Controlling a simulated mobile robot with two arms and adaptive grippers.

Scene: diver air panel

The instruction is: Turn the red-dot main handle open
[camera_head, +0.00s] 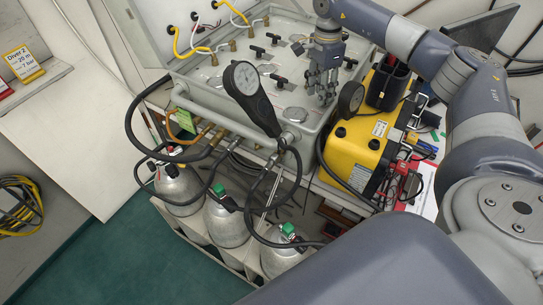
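The light grey air panel (205,75) lies across the upper middle with several black T-shaped handles on its face. One black handle (257,51) is at its middle left, another (279,80) lies left of my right gripper, and a third (350,62) is just right of it. I cannot make out a red dot on any handle, so I cannot tell which is the main one. My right gripper (322,92) points down over the panel's right part. Its fingers look apart, with nothing seen between them. They hide the panel beneath. My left gripper is not in view.
A yellow case (355,145) stands right of the panel. Black hoses run down to silver cylinders (228,222) below. A white surface (75,130) is clear at left.

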